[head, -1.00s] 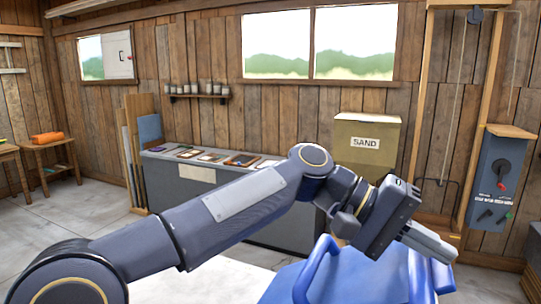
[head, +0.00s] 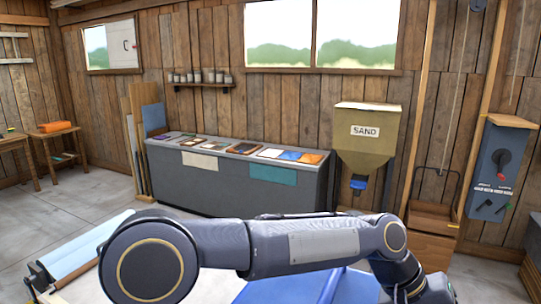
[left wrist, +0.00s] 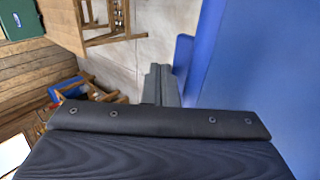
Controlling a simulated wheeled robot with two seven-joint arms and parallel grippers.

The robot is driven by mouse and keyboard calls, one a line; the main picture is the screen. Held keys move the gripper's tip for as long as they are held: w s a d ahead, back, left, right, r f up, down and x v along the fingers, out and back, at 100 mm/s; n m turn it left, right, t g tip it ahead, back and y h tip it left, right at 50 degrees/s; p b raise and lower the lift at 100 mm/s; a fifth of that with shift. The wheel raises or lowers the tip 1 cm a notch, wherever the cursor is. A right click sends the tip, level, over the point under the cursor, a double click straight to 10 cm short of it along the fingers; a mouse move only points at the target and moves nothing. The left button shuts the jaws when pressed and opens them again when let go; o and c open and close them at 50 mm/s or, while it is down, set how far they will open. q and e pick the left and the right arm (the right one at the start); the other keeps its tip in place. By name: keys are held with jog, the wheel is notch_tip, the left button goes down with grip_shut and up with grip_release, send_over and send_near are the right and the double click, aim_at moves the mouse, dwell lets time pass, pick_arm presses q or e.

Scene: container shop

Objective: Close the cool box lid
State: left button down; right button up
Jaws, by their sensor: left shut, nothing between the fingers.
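The blue cool box (head: 345,288) shows only in part at the bottom of the head view, behind my left arm. I cannot tell there how far its lid stands open. In the left wrist view a large smooth blue panel of it (left wrist: 262,70) fills the right side, with a blue raised edge or handle beside it. My left gripper (left wrist: 160,84) is shut and empty, close to the left of this blue edge; I cannot tell whether it touches. In the head view its fingers are out of frame. My right gripper is not in view.
A pale table surface (head: 85,290) with a light-blue roll (head: 88,250) lies at lower left. A grey counter (head: 235,190) with coloured samples stands behind, beside a sand hopper (head: 368,125). A wooden crate (head: 432,218) and a grey switch box (head: 500,165) are at right.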

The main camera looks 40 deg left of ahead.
pick_arm(q)
jog(key=shift+f, duration=0.3)
jog(key=shift+r, duration=0.1)
